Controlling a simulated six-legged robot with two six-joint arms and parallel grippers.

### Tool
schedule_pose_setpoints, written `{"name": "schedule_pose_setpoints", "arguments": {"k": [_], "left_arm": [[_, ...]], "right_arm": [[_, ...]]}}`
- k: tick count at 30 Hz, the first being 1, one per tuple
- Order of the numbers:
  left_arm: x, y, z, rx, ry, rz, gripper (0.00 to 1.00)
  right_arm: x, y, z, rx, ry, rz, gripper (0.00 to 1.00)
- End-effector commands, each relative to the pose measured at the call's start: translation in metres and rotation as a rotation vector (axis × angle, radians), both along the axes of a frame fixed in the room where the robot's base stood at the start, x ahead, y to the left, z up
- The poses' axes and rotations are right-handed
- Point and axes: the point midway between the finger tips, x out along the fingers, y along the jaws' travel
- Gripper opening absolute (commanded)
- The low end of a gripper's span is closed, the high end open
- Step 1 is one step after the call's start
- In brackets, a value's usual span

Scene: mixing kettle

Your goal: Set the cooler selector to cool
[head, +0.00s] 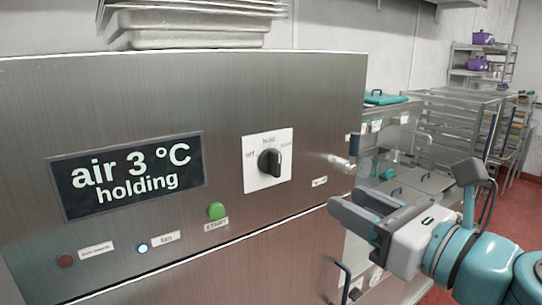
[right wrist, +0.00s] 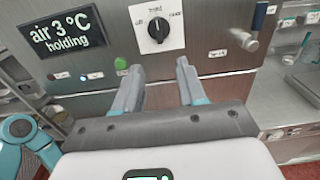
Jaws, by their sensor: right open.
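The cooler selector (head: 270,162) is a black knob on a white plate on the steel front panel. The plate is marked off at left, hold at top and a third, small label at upper right that reads like cool. The knob appears to point up, near hold. It also shows in the right wrist view (right wrist: 156,32). The display (head: 128,174) reads "air 3 °C holding". My right gripper (head: 352,204) is open and empty, to the right of and below the knob in the head view, apart from it. In the right wrist view its fingers (right wrist: 160,78) point toward the panel below the knob.
A green start button (head: 217,210), a lit fan lamp (head: 142,248) and a red lamp (head: 66,261) sit lower on the panel. A handle (head: 354,145) juts out at the panel's right edge. Steel counters and racks (head: 450,120) stand at the right.

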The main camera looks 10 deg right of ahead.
Motion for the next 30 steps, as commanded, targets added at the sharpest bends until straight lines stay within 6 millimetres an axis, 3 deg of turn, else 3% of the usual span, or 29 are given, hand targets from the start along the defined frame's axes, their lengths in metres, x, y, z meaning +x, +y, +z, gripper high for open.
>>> {"name": "schedule_pose_setpoints", "arguments": {"k": [5, 30], "left_arm": [[0.0, 0.0, -0.004, 0.0, 0.0, 0.0, 0.37], [0.0, 0.0, -0.025, 0.0, 0.0, 0.0, 0.37]], "right_arm": [[0.006, 0.004, 0.003, 0.021, -0.004, 0.004, 0.4], [0.101, 0.034, 0.002, 0.019, -0.002, 0.001, 0.4]]}}
